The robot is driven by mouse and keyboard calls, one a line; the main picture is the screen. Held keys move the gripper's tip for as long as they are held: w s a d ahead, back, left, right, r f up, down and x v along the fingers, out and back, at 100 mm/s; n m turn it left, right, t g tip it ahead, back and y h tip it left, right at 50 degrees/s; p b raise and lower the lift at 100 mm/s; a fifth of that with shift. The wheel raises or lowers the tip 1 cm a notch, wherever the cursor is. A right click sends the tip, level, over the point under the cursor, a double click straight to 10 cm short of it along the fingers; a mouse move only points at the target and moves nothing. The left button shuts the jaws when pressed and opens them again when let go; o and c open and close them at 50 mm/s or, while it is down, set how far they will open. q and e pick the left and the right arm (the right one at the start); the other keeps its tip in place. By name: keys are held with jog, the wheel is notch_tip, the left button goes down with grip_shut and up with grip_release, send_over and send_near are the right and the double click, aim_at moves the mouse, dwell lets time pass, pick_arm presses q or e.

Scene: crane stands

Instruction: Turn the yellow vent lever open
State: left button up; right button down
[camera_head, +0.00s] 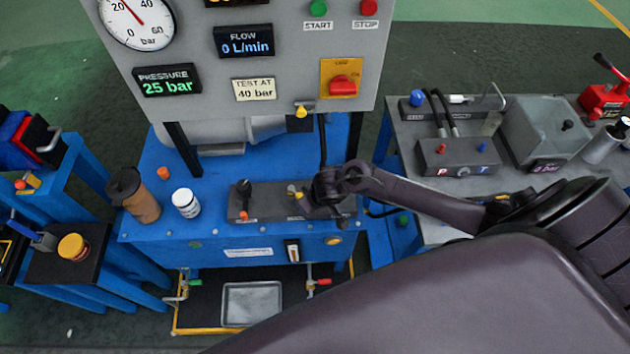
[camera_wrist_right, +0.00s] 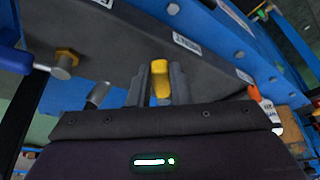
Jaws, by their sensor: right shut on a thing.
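The yellow vent lever (camera_wrist_right: 160,80) sits between the two grey fingers of my right gripper (camera_wrist_right: 160,88) in the right wrist view. The fingers are shut on it, from both sides. In the head view a small yellow part (camera_head: 293,190) shows on the dark valve block (camera_head: 270,203), just left of my right gripper (camera_head: 308,198). My wrist hides much of the block's right end there. How far the lever is turned cannot be told. My left gripper is in neither view.
A brown cylinder (camera_head: 140,200) and a white bottle (camera_head: 186,204) stand left of the block on the blue bench (camera_head: 150,235). The panel (camera_head: 200,100) above reads 25 bar. A grey side bench (camera_head: 400,140) with fittings stands to the right.

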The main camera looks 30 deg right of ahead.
jog(key=shift+s+a+r+m+h+p, duration=0.15)
jog(key=shift+a+m+h+p, duration=0.35)
jog(key=shift+a+m, duration=0.4)
jog(key=shift+a+m+p, duration=0.35)
jog(key=shift+a+m, duration=0.2)
jog(key=shift+m, duration=0.45)
jog(key=shift+w+a+m+h, duration=0.25)
jog(key=shift+a+m+h, duration=0.45)
jog(key=shift+m, duration=0.3)
jog(key=shift+w+a+m+h, duration=0.3)
jog(key=shift+a+m, duration=0.25)
jog(key=shift+m, duration=0.35)
jog(key=c, duration=1.3)
grip_release()
jog(key=shift+v, duration=3.75)
